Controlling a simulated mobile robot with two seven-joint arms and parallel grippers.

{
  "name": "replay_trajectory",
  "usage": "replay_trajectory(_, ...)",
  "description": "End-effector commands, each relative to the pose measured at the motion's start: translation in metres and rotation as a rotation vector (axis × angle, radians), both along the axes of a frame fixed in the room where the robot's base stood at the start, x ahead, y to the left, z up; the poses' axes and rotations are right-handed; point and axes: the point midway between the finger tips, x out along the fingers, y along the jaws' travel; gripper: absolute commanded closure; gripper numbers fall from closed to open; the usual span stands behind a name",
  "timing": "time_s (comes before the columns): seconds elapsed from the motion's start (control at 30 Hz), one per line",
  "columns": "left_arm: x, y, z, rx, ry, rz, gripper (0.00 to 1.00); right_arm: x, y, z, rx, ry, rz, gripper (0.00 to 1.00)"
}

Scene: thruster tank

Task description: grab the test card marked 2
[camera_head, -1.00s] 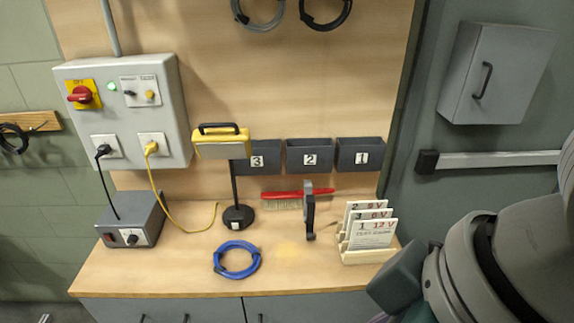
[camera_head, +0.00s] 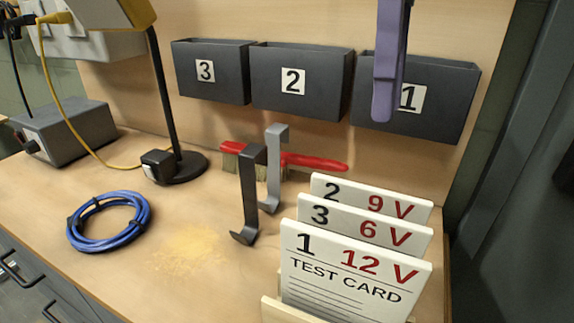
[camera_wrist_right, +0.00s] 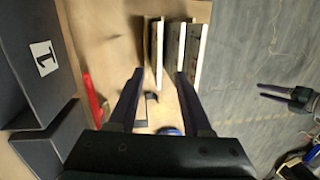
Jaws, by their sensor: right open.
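The test card marked 2 (camera_head: 330,187), labelled 9 V, is the rearmost of three white cards standing upright in a rack (camera_head: 268,305). Card 3 (camera_head: 325,215) and card 1 (camera_head: 350,285) hide all but its top strip. My right gripper (camera_head: 384,108) shows as a purple-grey finger above and behind the cards, before the bin marked 1. In the right wrist view my right gripper (camera_wrist_right: 160,74) is open and empty, with card 2 (camera_wrist_right: 157,48) ahead between its fingertips. My left gripper, probably, is the small dark pair of prongs (camera_wrist_right: 276,92) at the right edge.
Dark wall bins marked 3 (camera_head: 215,85), 2 (camera_head: 300,90) and 1 (camera_head: 440,95) hang behind. Two bent grey pieces (camera_head: 250,190) and a red-handled brush (camera_head: 315,162) are left of the cards. A blue cable coil (camera_head: 108,238) and a lamp base (camera_head: 187,168) stand farther left.

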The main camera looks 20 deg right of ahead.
Motion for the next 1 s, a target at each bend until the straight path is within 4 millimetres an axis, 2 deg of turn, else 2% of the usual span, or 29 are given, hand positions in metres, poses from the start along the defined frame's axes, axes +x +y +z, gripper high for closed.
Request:
replay_trajectory(0.03,0.000,0.001,-0.006,0.002,-0.001,0.001,0.50,0.000,-0.002,-0.004,0.000,0.002,-0.007,0.51)
replay_trajectory(0.3,0.001,0.004,-0.006,0.012,-0.005,0.000,0.50,-0.006,-0.001,-0.038,0.002,0.006,-0.011,0.51)
replay_trajectory(0.47,0.001,0.005,-0.006,0.016,-0.006,-0.002,0.50,-0.007,0.001,-0.051,0.001,0.003,-0.011,0.51)
replay_trajectory(0.73,0.001,0.005,-0.008,0.014,-0.004,-0.003,0.50,-0.008,0.006,-0.091,0.002,0.003,-0.009,0.51)
replay_trajectory(1.0,0.001,0.003,-0.009,0.008,-0.003,0.000,0.50,-0.009,0.006,-0.097,0.002,0.001,-0.008,0.51)
